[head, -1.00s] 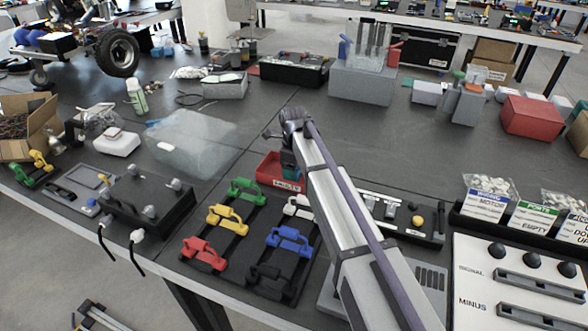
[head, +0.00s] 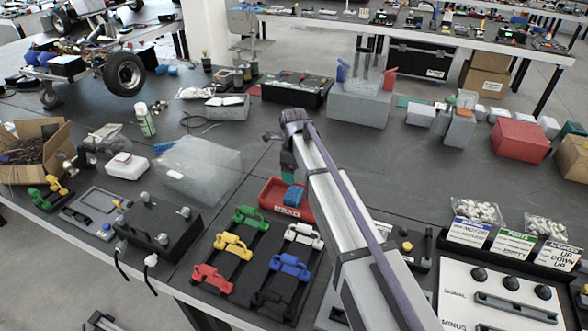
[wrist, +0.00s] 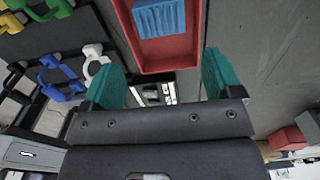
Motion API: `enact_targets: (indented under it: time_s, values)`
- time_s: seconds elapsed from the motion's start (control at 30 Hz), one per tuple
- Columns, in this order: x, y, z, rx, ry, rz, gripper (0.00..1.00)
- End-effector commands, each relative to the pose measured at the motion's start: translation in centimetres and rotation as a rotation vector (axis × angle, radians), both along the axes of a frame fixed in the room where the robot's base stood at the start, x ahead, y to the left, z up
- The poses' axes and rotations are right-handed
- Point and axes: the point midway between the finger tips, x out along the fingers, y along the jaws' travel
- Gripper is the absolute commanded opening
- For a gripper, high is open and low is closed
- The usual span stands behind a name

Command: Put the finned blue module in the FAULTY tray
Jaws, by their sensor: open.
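The finned blue module (head: 292,196) lies inside the red FAULTY tray (head: 268,192); its ribbed top also shows in the wrist view (wrist: 159,17). The wrist view shows the red floor and walls of the tray (wrist: 170,64) around it, with the far end cut off by the frame. My gripper (wrist: 162,78) is open, its two teal fingers apart with nothing between them. In the head view my gripper (head: 289,172) is just above the tray, apart from the module. My arm hides part of the tray's right side.
Coloured handled pieces, green (head: 250,217), yellow (head: 232,245), red (head: 212,278), blue (head: 291,266) and white (head: 303,235), sit in a dark rack in front. A translucent bin (head: 200,170) stands left of the tray.

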Motion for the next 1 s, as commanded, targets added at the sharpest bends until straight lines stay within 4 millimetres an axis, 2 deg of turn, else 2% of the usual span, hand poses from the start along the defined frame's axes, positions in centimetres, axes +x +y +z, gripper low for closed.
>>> enact_targets:
  time_s: [0.03, 0.07, 0.33, 0.43, 0.47, 0.57, 0.6, 0.73, 0.8, 0.9, 1.0]
  values:
    - [0.0, 0.0, 1.4, 0.0, 0.0, 0.0, 0.85]
    - [0.0, 0.0, 1.5, 0.0, 0.0, 0.0, 0.85]
    - [-0.1, -0.2, 1.2, 0.0, 0.0, 0.007, 0.85]
    - [-1.9, -2.1, 1.2, 0.0, 0.0, 0.111, 0.85]
    - [-3.0, -3.3, 1.2, 0.0, 0.0, 0.177, 0.85]
    - [-8.1, -8.4, 1.2, -0.001, 0.0, 0.51, 0.85]
    - [-10.6, -10.7, 1.2, -0.001, 0.0, 0.68, 0.85]
    - [-18.9, -16.9, 1.2, -0.001, 0.001, 1.246, 0.85]
    - [-22.5, -19.1, 1.2, -0.001, 0.001, 1.502, 0.85]
    - [-25.8, -20.9, 1.2, -0.001, 0.001, 1.758, 0.85]
    - [-26.9, -21.5, 1.2, -0.001, 0.001, 1.875, 0.85]
